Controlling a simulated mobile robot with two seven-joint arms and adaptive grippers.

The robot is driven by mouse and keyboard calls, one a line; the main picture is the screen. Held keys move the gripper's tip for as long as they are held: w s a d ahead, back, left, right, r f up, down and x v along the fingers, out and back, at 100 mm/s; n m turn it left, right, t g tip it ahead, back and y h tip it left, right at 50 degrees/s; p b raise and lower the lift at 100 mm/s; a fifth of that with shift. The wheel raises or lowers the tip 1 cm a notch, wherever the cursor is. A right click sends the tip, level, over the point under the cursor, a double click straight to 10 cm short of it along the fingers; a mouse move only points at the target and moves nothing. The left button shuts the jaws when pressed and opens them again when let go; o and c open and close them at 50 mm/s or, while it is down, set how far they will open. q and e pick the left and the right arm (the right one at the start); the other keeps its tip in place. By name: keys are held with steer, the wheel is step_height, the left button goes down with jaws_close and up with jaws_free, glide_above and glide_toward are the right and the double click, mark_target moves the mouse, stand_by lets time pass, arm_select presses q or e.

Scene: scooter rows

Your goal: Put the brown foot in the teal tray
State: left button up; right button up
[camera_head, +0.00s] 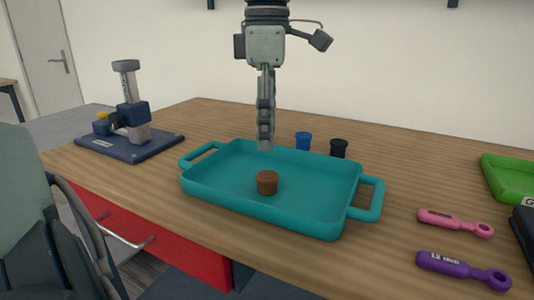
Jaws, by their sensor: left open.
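The brown foot (267,182) is a small round piece with a wider top rim. It stands upright on the floor of the teal tray (340,225), a little left of the middle. The tray is shallow, has a handle at each end, and lies on the wooden table. My right gripper is not in view.
Blue (303,141) and black (338,148) feet stand behind the tray. A press-like stand (130,120) is at left; pink (455,222) and purple (463,269) tools and a green tray (510,177) are at right.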

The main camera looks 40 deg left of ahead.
arm_select(q)
step_height(320, 180, up, 4)
steer(key=shift+r, duration=0.1)
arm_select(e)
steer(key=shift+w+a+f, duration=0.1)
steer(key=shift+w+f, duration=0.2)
